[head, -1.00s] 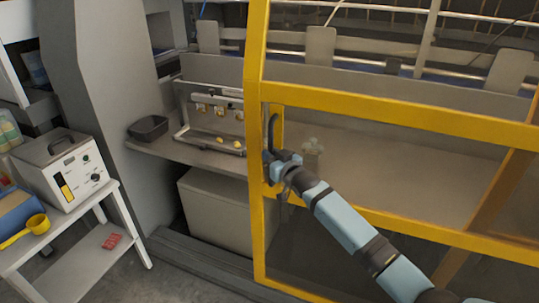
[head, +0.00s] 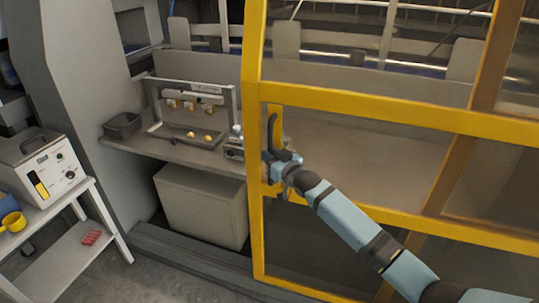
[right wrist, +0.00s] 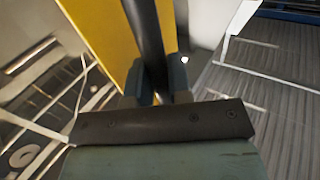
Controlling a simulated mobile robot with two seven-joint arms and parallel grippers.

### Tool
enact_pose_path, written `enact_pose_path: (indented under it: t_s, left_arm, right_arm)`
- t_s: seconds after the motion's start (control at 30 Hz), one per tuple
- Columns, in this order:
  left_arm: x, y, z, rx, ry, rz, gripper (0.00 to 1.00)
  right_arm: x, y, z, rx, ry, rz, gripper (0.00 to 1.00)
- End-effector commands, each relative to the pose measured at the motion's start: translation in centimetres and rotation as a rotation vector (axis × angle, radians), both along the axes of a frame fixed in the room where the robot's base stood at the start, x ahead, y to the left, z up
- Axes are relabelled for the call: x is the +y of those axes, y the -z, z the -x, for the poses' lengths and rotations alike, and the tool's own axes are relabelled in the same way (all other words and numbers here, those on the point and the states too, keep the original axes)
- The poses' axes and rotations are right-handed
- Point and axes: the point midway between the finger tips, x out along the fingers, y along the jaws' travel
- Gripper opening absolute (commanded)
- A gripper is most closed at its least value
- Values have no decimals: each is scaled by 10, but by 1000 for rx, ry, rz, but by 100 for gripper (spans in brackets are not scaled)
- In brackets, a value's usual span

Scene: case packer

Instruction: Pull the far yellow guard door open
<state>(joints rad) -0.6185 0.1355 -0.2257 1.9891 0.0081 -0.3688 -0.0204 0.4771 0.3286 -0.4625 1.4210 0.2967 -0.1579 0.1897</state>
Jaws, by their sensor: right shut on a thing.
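The yellow guard door (head: 256,215) has a yellow frame with clear panels and fills the middle and right of the head view. Its dark upright handle (head: 271,130) is on the left part of the frame. My right gripper (head: 275,160) is shut on this handle, with its arm coming in from the lower right. In the right wrist view the dark handle bar (right wrist: 146,40) runs between the fingers (right wrist: 157,82), beside the yellow frame (right wrist: 103,35). There is an opening left of the door. My left gripper is not in view.
Left of the door a shelf holds a black tray (head: 122,126), a metal rack (head: 150,105) and a small grey device (head: 234,148). A grey box (head: 203,205) stands below. A white cart (head: 75,260) with a control unit (head: 45,170) stands at left.

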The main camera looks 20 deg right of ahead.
Motion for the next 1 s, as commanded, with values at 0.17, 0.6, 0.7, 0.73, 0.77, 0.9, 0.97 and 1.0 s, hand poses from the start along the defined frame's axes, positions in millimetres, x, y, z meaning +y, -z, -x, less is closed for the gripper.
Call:
enact_pose_path:
  t_s: [0.17, 0.6, 0.7, 0.73, 0.77, 0.9, 0.97, 1.0]
  left_arm:
    - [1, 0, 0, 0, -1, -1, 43]
    - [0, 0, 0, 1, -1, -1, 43]
    - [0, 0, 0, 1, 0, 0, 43]
    - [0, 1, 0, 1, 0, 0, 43]
    - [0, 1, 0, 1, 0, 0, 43]
    - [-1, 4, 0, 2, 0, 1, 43]
    - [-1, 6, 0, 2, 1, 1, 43]
    - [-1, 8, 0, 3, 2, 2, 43]
  right_arm:
    - [-2, 2, 0, 4, 2, 1, 0]
    - [-1, 1, 0, 1, 1, 1, 43]
    - [-1, 1, 0, 1, 1, 1, 43]
    - [-1, 1, 1, 1, 1, 0, 43]
    - [-1, 1, 2, 1, 0, 0, 43]
    - [-7, 2, 17, 0, 1, 1, 43]
    - [-11, 3, 27, 1, 0, 1, 43]
    - [-14, 4, 36, 2, 0, 2, 43]
